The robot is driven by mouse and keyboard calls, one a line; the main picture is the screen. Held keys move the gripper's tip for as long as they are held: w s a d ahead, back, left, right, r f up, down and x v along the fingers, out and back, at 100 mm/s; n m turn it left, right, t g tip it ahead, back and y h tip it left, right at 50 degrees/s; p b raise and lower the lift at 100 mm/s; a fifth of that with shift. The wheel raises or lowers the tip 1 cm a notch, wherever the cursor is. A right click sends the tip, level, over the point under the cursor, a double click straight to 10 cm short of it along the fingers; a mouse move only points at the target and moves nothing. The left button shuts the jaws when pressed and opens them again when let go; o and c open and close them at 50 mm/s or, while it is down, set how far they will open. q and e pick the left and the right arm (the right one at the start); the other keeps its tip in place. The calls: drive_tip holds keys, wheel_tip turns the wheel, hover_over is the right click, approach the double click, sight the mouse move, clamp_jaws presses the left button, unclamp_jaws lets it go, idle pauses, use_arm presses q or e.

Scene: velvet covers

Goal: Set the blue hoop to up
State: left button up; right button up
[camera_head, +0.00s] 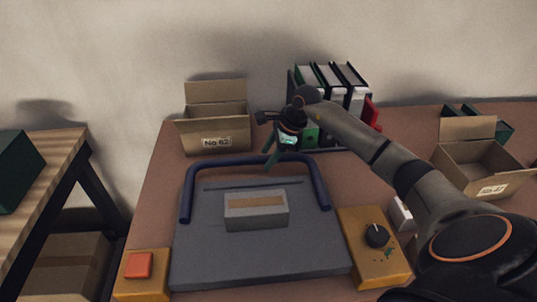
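The blue hoop (230,160) is a dark blue bar bent into a U, with its two ends at the left and right sides of a grey slab-like base (205,255). Its crossbar runs along the far side of the base. I cannot tell its exact tilt. My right gripper (271,155) comes in from the right, over the right half of the crossbar. One dark green finger points down close to the bar; whether it touches is unclear. The other finger is not clearly seen. My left gripper is not in view.
A small grey box with a tan strip (256,217) lies on the base. An orange button box (142,284) is at left, a yellow knob box (375,262) at right. Open cartons (216,134) (478,176) and binders (345,85) stand behind and right.

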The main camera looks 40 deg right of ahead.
clamp_jaws()
idle(1.3)
